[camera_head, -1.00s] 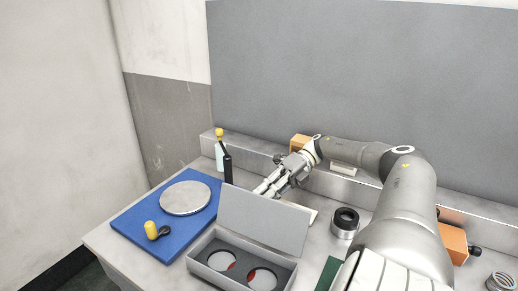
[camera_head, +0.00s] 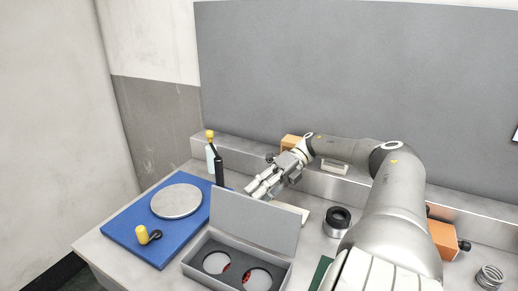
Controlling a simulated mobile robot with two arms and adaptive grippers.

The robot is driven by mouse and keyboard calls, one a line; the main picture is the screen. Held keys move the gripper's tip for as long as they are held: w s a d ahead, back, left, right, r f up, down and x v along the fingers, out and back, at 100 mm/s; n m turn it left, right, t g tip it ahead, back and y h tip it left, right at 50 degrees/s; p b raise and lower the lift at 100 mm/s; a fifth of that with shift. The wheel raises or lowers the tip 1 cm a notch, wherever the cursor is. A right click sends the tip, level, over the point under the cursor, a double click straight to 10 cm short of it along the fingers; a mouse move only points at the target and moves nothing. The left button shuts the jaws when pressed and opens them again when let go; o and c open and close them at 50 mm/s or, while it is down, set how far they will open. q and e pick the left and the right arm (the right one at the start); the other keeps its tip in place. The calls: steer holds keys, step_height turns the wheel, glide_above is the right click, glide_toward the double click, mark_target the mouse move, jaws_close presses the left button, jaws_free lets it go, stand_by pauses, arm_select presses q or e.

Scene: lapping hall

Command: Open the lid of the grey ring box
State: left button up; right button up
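The grey ring box (camera_head: 190,266) stands near the front edge of the bench, cut slightly by the picture's bottom edge. Its lid (camera_head: 252,222) is open and stands up from the back edge, leaning a little backward. Inside, two round light discs with red marks sit in dark recesses. My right gripper (camera_head: 254,190) is just behind the lid's top edge, pointing down and left. The lid may hide part of its fingertips, and I cannot tell whether it touches the lid or how wide the fingers are. My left gripper is not in view.
A blue mat (camera_head: 125,232) at left holds a grey round plate (camera_head: 176,201) and a yellow-handled item (camera_head: 142,234). A yellow-capped bottle (camera_head: 211,155) and a black bottle (camera_head: 219,170) stand behind. A dark-topped ring (camera_head: 338,222) stands right of the box, with a spring (camera_head: 490,277) farther right.

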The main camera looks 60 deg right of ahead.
steer(key=v, duration=0.7)
stand_by(0.6)
steer(key=shift+d+r, duration=0.2)
stand_by(0.5)
